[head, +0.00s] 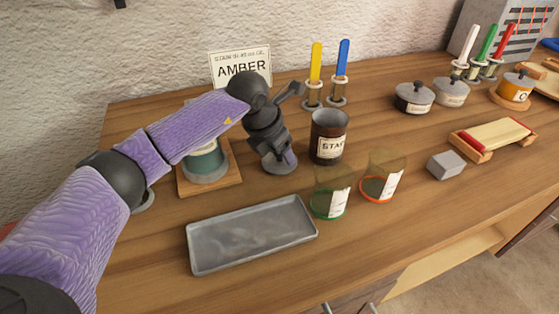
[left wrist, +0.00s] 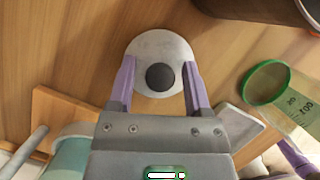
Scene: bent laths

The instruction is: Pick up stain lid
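The stain lid, a round pale grey disc with a dark knob, lies on the wooden table in the left wrist view (left wrist: 152,46). In the head view its rim (head: 281,169) shows under my left gripper (head: 284,157), which partly hides it. In the left wrist view the purple fingers of my left gripper (left wrist: 158,70) are apart, one on each side of the knob, over the lid's edges. I cannot tell whether they touch it. The dark stain can (head: 328,137) stands open just right of the lid. My right gripper is not in the head view.
A grey tray (head: 251,238) lies in front. A green-rimmed jar (head: 330,192) and an orange-rimmed jar (head: 381,178) stand to the right. A teal tin (head: 205,165) on a wooden board (head: 226,186) is left. Brushes in holders and an AMBER sign (head: 241,69) stand behind.

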